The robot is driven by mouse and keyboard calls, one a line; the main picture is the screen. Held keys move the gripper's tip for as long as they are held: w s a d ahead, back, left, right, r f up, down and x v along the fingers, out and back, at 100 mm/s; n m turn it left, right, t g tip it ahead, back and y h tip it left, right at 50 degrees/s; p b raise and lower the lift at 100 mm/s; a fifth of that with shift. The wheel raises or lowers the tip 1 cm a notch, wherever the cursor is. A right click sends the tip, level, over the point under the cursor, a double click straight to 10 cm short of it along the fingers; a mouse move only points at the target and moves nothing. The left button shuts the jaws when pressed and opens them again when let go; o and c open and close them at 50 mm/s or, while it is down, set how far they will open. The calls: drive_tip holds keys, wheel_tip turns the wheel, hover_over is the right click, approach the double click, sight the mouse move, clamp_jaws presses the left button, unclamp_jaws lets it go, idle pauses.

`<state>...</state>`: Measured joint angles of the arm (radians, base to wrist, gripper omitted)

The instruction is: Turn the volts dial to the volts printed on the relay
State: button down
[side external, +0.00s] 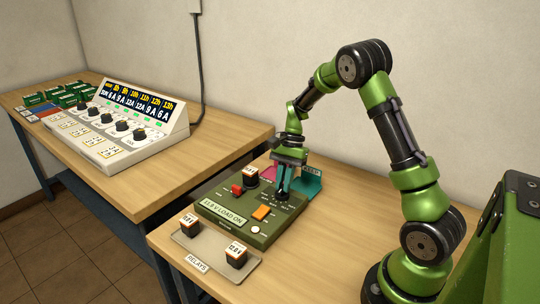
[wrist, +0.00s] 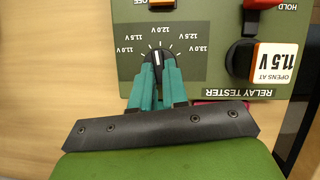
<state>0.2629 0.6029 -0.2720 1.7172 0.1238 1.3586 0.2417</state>
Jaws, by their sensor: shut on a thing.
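The green relay tester (side external: 222,214) stands on the near bench. The volts dial (wrist: 158,59) shows between my fingertips in the wrist view, its white mark pointing up near 12.0 V. The scale around it runs from 11.0 V to 13.0 V. My gripper (wrist: 158,66) is shut on the dial; it also shows over the tester in the side view (side external: 282,194). The relay (wrist: 273,63) is seated in the tester, its label reading "OPENS AT 11.5 V"; it also shows in the side view (side external: 250,177). The tester's display (side external: 226,215) seems to read 11.8 V LOAD ON.
A red lever (side external: 237,190), an orange switch (side external: 261,213) and a white button (side external: 255,230) sit close by on the tester. Two relays (side external: 190,225) (side external: 236,255) stand on a grey tray (side external: 214,249) in front. Teal (side external: 309,184) and pink trays lie behind. A white charger console (side external: 125,122) is on the far bench.

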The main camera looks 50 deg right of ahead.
drive_tip(key=shift+w+n+g+h, duration=0.1)
drive_tip(key=shift+n+g+h, duration=0.15)
drive_tip(key=shift+n, duration=0.7)
drive_tip(key=shift+w+n+g+h, duration=0.15)
drive_tip(key=shift+n+g, duration=0.2)
drive_tip(key=shift+n, duration=0.6)
drive_tip(key=c, duration=1.1)
unclamp_jaws()
drive_tip(key=shift+c, duration=0.2)
drive_tip(key=shift+r, duration=0.15)
drive_tip(key=v, duration=1.6)
drive_tip(key=shift+w+d+r, duration=0.15)
drive_tip(key=shift+w+r, duration=0.05)
drive_tip(key=shift+w, duration=0.05)
